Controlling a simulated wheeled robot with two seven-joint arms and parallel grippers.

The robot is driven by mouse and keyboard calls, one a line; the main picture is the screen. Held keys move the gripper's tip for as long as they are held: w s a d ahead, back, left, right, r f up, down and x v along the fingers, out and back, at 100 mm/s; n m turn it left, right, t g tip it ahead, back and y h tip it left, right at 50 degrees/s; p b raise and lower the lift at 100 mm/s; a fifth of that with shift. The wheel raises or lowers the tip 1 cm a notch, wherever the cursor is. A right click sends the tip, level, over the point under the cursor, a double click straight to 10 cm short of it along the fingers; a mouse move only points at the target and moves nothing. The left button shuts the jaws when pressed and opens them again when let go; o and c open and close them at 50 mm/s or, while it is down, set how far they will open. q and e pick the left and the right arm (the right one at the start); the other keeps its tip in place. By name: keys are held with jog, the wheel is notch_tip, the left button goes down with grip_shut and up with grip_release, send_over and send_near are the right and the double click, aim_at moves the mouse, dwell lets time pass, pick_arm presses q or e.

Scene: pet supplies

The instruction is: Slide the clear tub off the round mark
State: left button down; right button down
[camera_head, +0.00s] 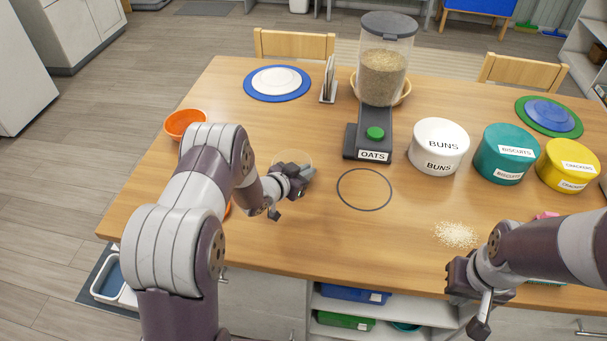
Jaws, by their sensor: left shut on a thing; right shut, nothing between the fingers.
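The round mark (364,189) is a thin dark ring on the wooden table, in front of the oats dispenser, with bare wood inside it. The clear tub (291,158) is a faint see-through round shape to the left of the mark and apart from it. My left gripper (304,172) is shut on the clear tub at its near side and covers part of it; the exact grip is hard to see. My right gripper (458,276) is shut and empty at the table's front edge, right of the middle.
The oats dispenser (375,130) stands behind the mark. Buns (438,147), biscuits (505,155) and crackers (567,165) canisters stand to the right. Spilled flakes (456,234) lie near the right gripper. An orange bowl (183,122) stands at the left edge.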

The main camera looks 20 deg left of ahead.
pick_arm(q)
jog(key=shift+s+a+f, duration=0.2)
jog(key=shift+f, duration=0.15)
pick_arm(e)
jog(key=shift+s+a+f, duration=0.1)
jog(key=shift+a, duration=0.15)
pick_arm(q)
jog(key=c, duration=1.3)
grip_release()
jog(key=shift+o, duration=0.8)
jog(key=shift+w+a, duration=0.1)
jog(key=shift+w, duration=0.15)
pick_arm(e)
jog(key=shift+w+a, duration=0.1)
jog(key=shift+w, duration=0.1)
pick_arm(q)
jog(key=shift+r, duration=0.15)
jog(key=shift+s+a+r, duration=0.1)
jog(key=shift+s, duration=0.25)
jog(key=b+v, duration=0.1)
jog(key=v, duration=1.1)
jog(key=shift+b, duration=0.35)
pick_arm(e)
jog(key=shift+f, duration=0.8)
pick_arm(q)
jog(key=shift+w, duration=0.1)
